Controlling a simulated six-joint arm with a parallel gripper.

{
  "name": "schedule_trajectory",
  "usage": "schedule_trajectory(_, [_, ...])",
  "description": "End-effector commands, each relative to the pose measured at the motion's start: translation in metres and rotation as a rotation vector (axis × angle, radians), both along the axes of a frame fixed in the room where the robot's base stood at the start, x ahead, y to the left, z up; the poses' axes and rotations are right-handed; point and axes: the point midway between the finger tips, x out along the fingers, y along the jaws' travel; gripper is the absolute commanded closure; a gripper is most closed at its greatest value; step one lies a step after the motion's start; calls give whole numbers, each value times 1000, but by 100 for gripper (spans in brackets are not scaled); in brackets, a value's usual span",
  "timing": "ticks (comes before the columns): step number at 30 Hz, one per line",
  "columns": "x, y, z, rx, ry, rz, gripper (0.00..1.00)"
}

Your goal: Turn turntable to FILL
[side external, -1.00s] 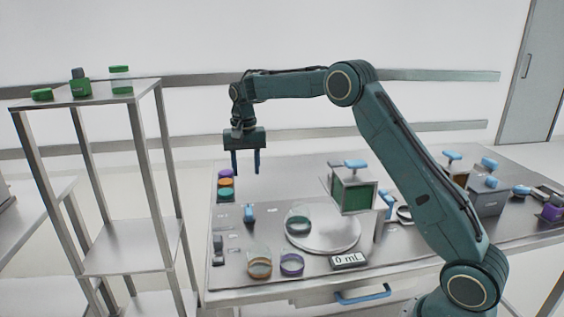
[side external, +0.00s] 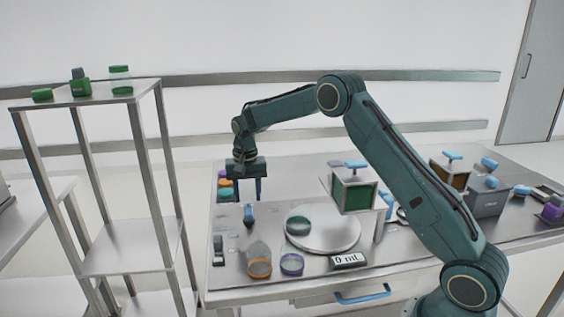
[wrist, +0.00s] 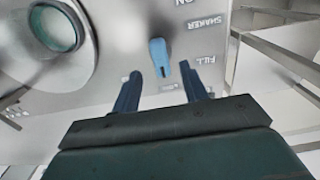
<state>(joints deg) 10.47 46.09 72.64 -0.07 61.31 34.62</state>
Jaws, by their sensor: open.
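The round metal turntable (side external: 335,238) lies flat on the table, with a teal-topped round container (side external: 298,226) at its left side. In the wrist view the turntable (wrist: 75,75) is at the upper left with that container (wrist: 52,27) on it. A blue lever (side external: 249,214) stands on the panel left of the turntable. In the wrist view the lever (wrist: 158,57) lies ahead of and between my fingertips, near upside-down SHAKER and FILL labels. My gripper (side external: 251,196) is open and empty, pointing down just above the lever; its fingers (wrist: 163,77) look clear of the lever.
Purple, orange and teal lids (side external: 225,182) stand close to the left of my gripper. Two open jars (side external: 259,268) sit at the front, beside a 0 mL display (side external: 348,261). A green-filled hopper (side external: 353,195) stands behind the turntable. A shelf rack (side external: 130,262) is at left.

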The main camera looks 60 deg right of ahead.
Motion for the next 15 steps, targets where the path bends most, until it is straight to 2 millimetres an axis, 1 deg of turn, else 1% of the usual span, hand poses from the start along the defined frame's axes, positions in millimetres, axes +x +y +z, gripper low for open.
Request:
schedule_trajectory(1, [0, 0, -9, 1, 4, 0, 56])
schedule_trajectory(6, [0, 0, -31, 1, 2, 0, 56])
schedule_trajectory(10, [0, 0, -43, 1, 2, 0, 56])
schedule_trajectory(15, [0, 0, -51, 1, 1, 0, 56])
